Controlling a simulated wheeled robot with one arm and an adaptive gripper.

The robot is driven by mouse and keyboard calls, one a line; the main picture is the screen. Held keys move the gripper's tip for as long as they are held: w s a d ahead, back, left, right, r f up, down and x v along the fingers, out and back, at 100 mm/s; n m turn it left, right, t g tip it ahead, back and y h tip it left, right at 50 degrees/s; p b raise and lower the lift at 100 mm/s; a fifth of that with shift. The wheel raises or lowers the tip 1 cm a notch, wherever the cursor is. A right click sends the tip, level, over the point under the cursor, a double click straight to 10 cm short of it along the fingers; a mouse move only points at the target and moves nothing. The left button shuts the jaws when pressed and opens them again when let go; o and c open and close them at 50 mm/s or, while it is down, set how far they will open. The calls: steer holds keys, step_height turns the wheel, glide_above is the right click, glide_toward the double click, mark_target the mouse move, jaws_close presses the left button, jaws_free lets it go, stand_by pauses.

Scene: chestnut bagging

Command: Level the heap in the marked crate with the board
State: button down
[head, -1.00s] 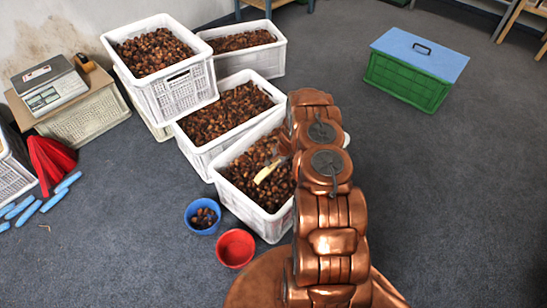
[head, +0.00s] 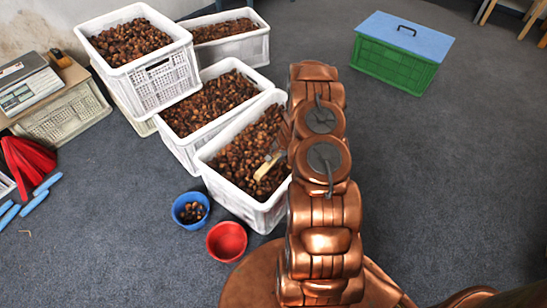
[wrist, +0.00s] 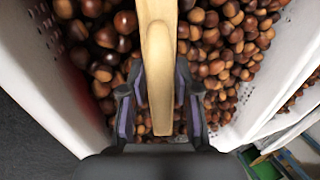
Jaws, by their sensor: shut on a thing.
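The board (wrist: 158,70) is a pale wooden strip. My gripper (wrist: 160,85) has its dark fingers on both sides of it and is shut on it. The board reaches in over chestnuts (wrist: 220,45) inside a white crate, whose walls (wrist: 38,70) stand on both sides in the wrist view. In the head view the board (head: 268,164) shows as a short pale piece over the nearest white crate (head: 232,203), filled with a brown heap. My copper arm hides the gripper and part of this crate there.
More white crates of chestnuts stand behind: one close behind (head: 182,150), one stacked at left (head: 160,90), one at back (head: 238,48). A blue bowl (head: 180,219) and red bowl (head: 227,242) sit before the near crate. A green crate with blue lid (head: 395,68) stands right, floor clear around it.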

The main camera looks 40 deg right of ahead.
steer(key=shift+s+d+f+b, duration=0.15)
steer(key=shift+s+d+b, duration=0.2)
steer(key=shift+s+b, duration=1.05)
steer(key=shift+b, duration=0.3)
steer(key=shift+s+d, duration=0.2)
steer(key=shift+s, duration=0.05)
steer(key=shift+s+d+b, duration=0.15)
steer(key=shift+s+b, duration=0.85)
step_height(320, 180, up, 10)
steer(key=p, duration=0.7)
steer(key=shift+r+p, duration=0.2)
steer(key=shift+p, duration=0.1)
steer(key=shift+w, duration=0.1)
